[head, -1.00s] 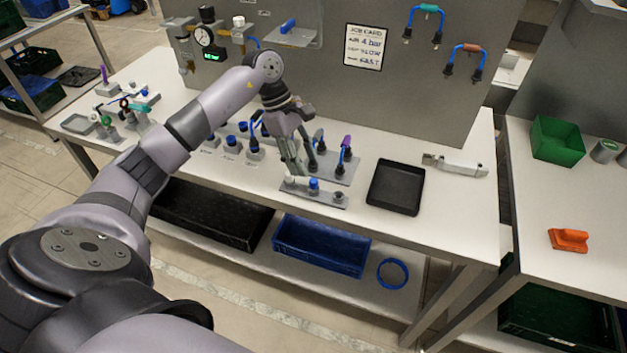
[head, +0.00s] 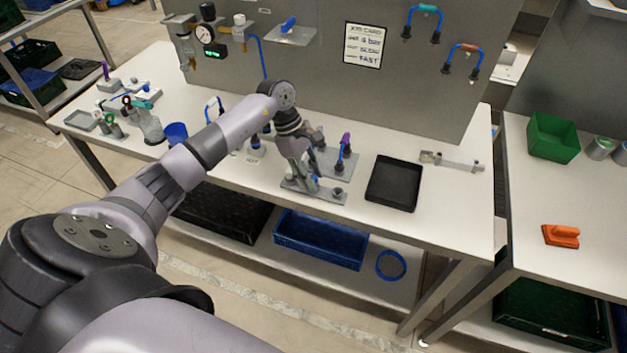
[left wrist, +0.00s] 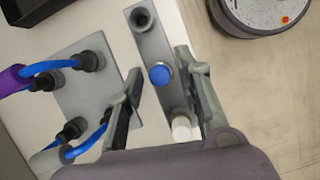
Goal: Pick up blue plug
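The blue plug (left wrist: 160,76) stands in a narrow grey strip holder (left wrist: 150,38), between a white plug (left wrist: 182,128) and an empty dark socket. My left gripper (left wrist: 161,63) is open, with one finger on each side of the strip and the blue plug between them. I see a gap on both sides of the plug. In the head view my left gripper (head: 305,182) is low over the strip near the table's front edge and hides most of the blue plug. My right gripper is not in view.
A grey plate (left wrist: 83,92) with black connectors and blue hoses lies beside the strip, close to one finger. A black tray (head: 393,184) lies to the right on the white table (head: 440,215). A panel (head: 330,65) stands behind.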

